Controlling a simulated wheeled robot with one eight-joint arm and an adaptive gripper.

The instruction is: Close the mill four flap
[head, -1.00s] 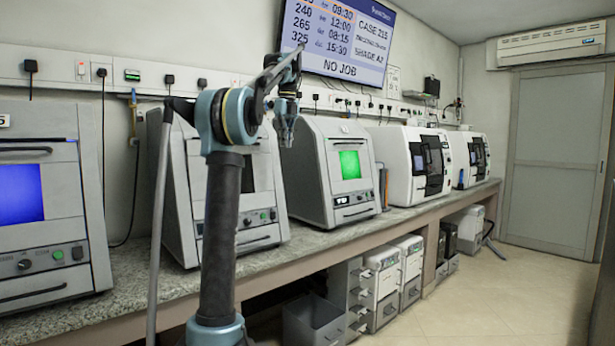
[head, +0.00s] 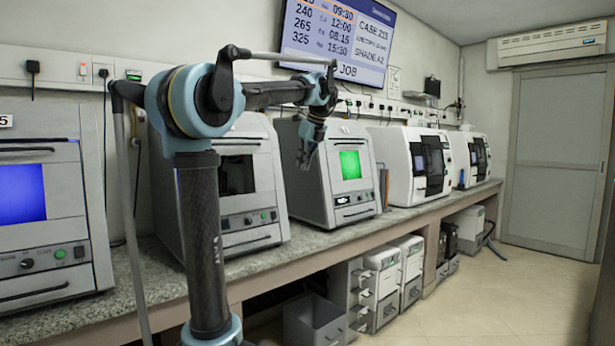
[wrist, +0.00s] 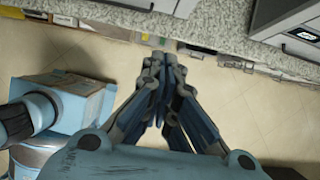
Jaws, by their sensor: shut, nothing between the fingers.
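Several milling machines stand in a row on the counter. The leftmost grey machine (head: 42,205), with a blue-lit window, bears a label ending in 5. The grey machine (head: 250,222) to its right has a dark front; I cannot tell if its flap is raised. A third grey machine (head: 350,196) has a green-lit window. No readable label shows a four. My gripper (head: 303,160) points down in front of the third machine's left side, apart from it. In the wrist view my gripper (wrist: 163,58) is shut and empty, over the floor beside the counter edge.
A speckled counter (head: 150,285) runs along the wall. White machines (head: 415,165) stand farther right. Drawer units (head: 380,285) and a grey bin (head: 313,320) sit under the counter. The tiled floor (head: 480,300) at right is clear. A wall screen (head: 340,40) hangs above.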

